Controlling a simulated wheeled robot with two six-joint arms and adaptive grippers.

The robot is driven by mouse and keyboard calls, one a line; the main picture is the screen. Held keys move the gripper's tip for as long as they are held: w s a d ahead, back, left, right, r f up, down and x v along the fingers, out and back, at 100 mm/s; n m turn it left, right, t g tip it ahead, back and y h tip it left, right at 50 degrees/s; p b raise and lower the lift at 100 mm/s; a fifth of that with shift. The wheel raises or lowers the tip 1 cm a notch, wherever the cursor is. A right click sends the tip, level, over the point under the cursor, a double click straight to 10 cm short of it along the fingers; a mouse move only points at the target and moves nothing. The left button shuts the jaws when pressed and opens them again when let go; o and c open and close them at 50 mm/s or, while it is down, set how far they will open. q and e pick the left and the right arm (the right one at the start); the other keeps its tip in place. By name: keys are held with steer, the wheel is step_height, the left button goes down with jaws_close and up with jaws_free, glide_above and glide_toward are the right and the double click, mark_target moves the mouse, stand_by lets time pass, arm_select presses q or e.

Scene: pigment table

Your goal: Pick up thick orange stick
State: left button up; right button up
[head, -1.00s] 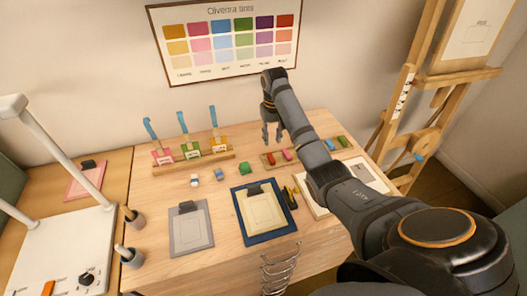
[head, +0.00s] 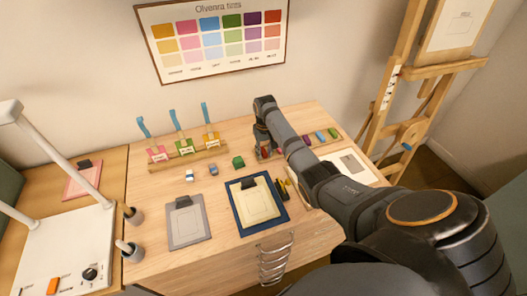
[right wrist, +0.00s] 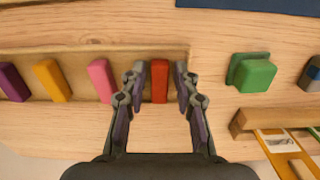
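In the right wrist view a red stick (right wrist: 160,80) lies in a shallow wooden tray (right wrist: 75,53), beside a pink stick (right wrist: 102,80), a yellow-orange stick (right wrist: 52,80) and a purple stick (right wrist: 13,82). The yellow-orange one is the nearest to orange here. My right gripper (right wrist: 160,75) is open, with one finger on each side of the red stick and small gaps to it. In the head view my right gripper (head: 265,151) is down at the tray's left end, and my arm hides part of the tray. My left gripper is not in view.
A green block (head: 238,162) stands left of the gripper, also in the right wrist view (right wrist: 252,73). A wooden rack (head: 187,160) with blue-handled tools is behind. A navy board (head: 264,220) lies in front. Purple, blue and green sticks (head: 320,136) show right of my arm.

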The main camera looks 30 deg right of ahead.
jaws_close()
